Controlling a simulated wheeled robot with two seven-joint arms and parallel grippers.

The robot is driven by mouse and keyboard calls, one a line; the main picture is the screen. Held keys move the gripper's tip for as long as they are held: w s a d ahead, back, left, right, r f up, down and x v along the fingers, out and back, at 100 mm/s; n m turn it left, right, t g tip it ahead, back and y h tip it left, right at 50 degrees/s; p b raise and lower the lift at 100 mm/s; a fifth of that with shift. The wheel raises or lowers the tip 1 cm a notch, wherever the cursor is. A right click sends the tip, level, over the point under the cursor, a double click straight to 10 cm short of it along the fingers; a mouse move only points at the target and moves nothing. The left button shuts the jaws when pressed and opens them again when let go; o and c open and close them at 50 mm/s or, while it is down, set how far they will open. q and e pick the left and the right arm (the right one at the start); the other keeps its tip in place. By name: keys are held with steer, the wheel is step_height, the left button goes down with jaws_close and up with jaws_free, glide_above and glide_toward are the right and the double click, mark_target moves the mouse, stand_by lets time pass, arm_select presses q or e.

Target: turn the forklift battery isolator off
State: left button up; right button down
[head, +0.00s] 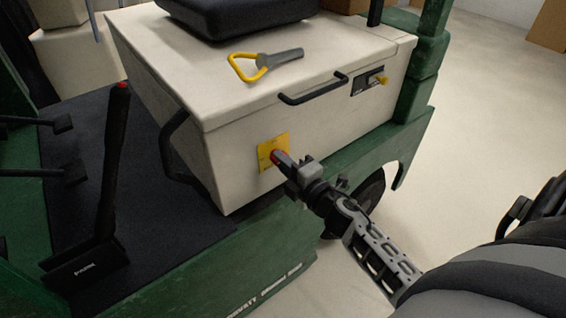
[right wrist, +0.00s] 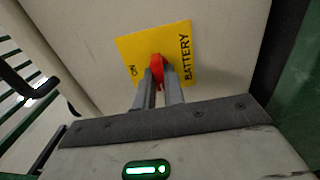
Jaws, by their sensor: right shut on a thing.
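The battery isolator is a red knob (right wrist: 156,68) on a yellow plate (head: 268,150) on the cream side panel of the forklift's battery cover. The plate also shows in the right wrist view (right wrist: 128,46), with the words "ON" and "BATTERY". My right gripper (head: 277,157) reaches it from the lower right. In the right wrist view its two fingers (right wrist: 158,78) are shut on the red knob, one on each side. The fingers hide part of the knob and the lower part of the plate. My left gripper is not in view.
The cream battery cover (head: 150,60) has a black handle (head: 312,90) and carries a yellow-handled grey tool (head: 265,64) and a black seat (head: 240,15). A black lever (head: 112,160) rises from the dark floor mat at left. Pale floor is free at right.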

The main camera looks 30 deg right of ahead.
stand_by(0.4)
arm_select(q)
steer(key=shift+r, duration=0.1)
arm_select(e)
steer(key=c, duration=1.5)
jaws_free()
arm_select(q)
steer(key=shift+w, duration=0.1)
arm_select(e)
steer(key=shift+s, duration=0.15)
arm_select(q)
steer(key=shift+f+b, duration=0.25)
steer(key=shift+b, duration=0.5)
arm_select(e)
steer(key=shift+s+d, duration=0.2)
steer(key=shift+s, duration=2.4)
steer(key=shift+s+d, duration=0.2)
steer(key=shift+s, duration=2.45)
steer(key=shift+s+d, duration=0.2)
steer(key=shift+s, duration=2.4)
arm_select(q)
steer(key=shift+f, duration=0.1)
